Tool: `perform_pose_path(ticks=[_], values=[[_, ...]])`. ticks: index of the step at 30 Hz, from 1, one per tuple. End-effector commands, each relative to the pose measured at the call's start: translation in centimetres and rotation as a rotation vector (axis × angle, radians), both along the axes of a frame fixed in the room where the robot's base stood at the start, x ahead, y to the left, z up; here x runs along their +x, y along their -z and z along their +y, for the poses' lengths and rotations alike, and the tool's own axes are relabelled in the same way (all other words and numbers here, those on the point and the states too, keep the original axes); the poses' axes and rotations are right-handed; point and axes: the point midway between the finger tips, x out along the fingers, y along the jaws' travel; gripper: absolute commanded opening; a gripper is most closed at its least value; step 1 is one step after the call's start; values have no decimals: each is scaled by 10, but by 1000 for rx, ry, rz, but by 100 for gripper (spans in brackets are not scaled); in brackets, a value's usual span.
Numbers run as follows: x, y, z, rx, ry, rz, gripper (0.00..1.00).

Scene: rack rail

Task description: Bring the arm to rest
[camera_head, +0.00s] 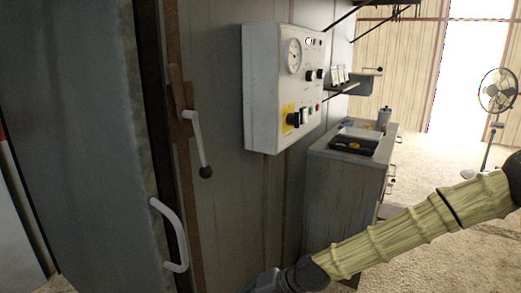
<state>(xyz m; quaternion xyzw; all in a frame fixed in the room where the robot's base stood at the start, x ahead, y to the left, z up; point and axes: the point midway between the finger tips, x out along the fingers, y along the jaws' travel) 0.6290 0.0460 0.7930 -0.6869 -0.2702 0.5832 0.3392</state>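My arm (420,227), in a ribbed cream sleeve, reaches in from the right edge and slopes down to the bottom middle. Its dark wrist (305,274) ends in a grey part at the bottom edge, and the fingertips of my gripper are cut off below the frame. The arm passes in front of the lower part of a grey cabinet (340,190); I cannot tell whether it touches anything.
A white control box (262,90) juts from the wall. A black tray (353,146) sits on the cabinet. A fan (498,92) stands at right on open floor.

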Motion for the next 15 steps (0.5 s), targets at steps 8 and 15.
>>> perform_pose_path(ticks=[8,15], values=[[-99,123,-37,-237,1,117,0],[-194,198,-105,-467,-9,181,0]])
